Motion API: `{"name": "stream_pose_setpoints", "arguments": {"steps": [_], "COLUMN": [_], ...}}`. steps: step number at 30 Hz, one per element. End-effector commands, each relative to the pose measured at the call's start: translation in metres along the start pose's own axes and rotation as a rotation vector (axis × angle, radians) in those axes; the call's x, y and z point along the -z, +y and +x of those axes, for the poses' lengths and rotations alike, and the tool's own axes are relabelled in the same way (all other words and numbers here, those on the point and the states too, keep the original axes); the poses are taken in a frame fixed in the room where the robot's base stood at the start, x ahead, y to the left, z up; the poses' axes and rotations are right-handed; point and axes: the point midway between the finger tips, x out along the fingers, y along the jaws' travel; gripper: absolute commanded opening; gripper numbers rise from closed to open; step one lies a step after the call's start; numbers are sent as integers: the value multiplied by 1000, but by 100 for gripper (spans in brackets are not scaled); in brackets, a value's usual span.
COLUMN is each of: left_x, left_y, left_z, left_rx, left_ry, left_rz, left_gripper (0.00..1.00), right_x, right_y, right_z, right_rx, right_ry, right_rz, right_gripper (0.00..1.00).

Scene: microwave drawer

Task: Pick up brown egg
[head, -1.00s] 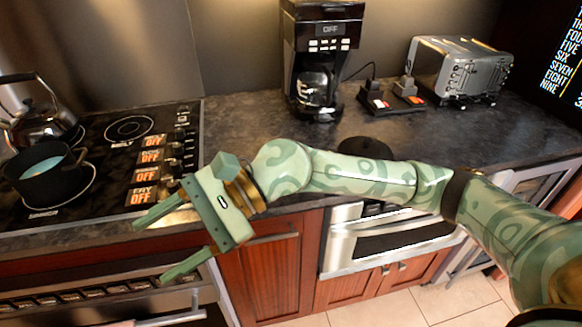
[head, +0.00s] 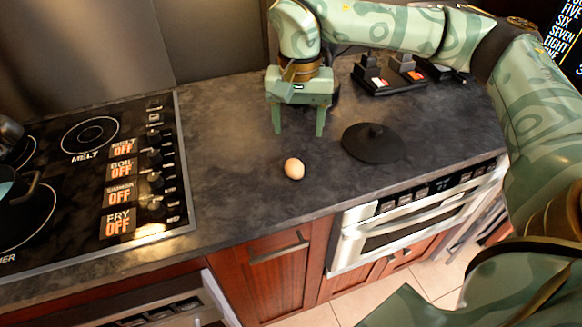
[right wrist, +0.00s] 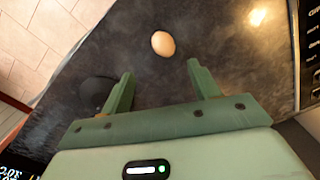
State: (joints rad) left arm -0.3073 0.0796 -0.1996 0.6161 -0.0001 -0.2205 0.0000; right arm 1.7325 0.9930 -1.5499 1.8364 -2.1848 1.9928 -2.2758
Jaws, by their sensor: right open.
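The brown egg (head: 294,168) lies on the dark stone counter, between the stove and a round black lid. My right gripper (head: 298,134) is open and empty, fingers pointing down, just behind the egg in the head view. The egg also shows in the right wrist view (right wrist: 163,43), beyond the fingertips and roughly in line with the gap between them. My right gripper's two fingers (right wrist: 160,75) stand apart there and do not touch the egg. My left gripper is not in view.
The stove (head: 95,170) with a dark pot (head: 22,205) is at the left. The microwave drawer (head: 410,220) is below the counter's front edge. The counter around the egg is clear.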

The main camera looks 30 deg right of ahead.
Motion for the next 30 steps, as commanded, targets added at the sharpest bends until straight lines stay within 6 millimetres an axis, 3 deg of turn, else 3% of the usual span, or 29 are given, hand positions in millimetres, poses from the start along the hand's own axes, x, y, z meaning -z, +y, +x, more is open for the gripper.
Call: {"name": "stream_pose_setpoints", "arguments": {"steps": [1,6,13,22,30], "left_x": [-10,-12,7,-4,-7], "left_y": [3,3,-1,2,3], "left_z": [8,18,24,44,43], "left_rx": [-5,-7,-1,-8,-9], "left_ry": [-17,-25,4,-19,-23], "left_rz": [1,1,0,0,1], "left_gripper": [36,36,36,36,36], "right_x": [0,0,0,-1,0], "right_y": [0,0,-1,-5,-5], "right_z": [20,54,68,114,116], "right_rx": [-4,-2,1,-1,3], "right_ry": [-6,-4,-1,-4,0], "right_rz": [-1,0,-1,-1,-1], "right_gripper": [62,62,62,62,59]}}
